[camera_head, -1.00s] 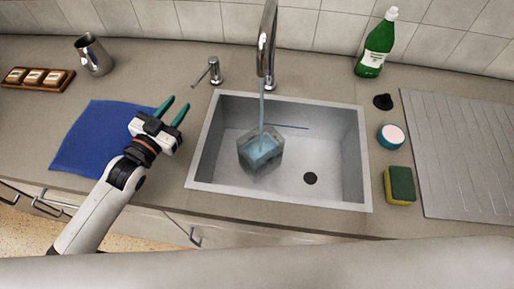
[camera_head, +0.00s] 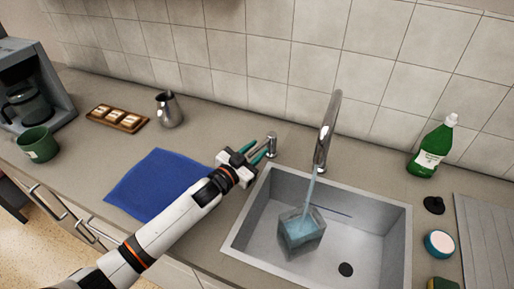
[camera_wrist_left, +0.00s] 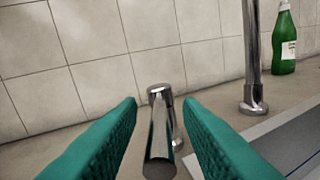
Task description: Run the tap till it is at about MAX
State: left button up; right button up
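The tap (camera_head: 327,130) stands behind the sink, and a stream of water runs from its spout into a clear square container (camera_head: 301,233) in the sink (camera_head: 372,246). The container holds bluish water; I cannot read a MAX mark or tell the exact level. The chrome tap lever (camera_head: 271,144) stands left of the tap. My left gripper (camera_head: 258,153) is at the lever with its green fingers apart. In the left wrist view the lever (camera_wrist_left: 160,135) lies between the open fingers, with gaps visible on both sides. My right gripper is not in view.
A blue cloth (camera_head: 158,184) lies left of the sink. A metal jug (camera_head: 168,110), wooden tray (camera_head: 118,117), green mug (camera_head: 38,144) and coffee machine (camera_head: 35,85) stand further left.

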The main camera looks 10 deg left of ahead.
pick_arm(q)
jog(key=shift+w+d, duration=0.25)
jog(key=shift+w, duration=0.2)
grip_shut()
jog(key=shift+s+d+n+t+y, duration=0.25)
jog(key=shift+d+n+t+y, duration=0.2)
jog(key=shift+n+y, duration=0.35)
jog(key=shift+s+d+n+t+y+b, duration=0.1)
jog(key=shift+d+n+t+y+b, duration=0.2)
jog(key=shift+y, duration=0.5)
jog(key=shift+d+n+t+y+b, duration=0.1)
jog(key=shift+d+n+y+b, duration=0.15)
jog(key=shift+n+y+b, duration=0.4)
jog(key=shift+r, duration=0.1)
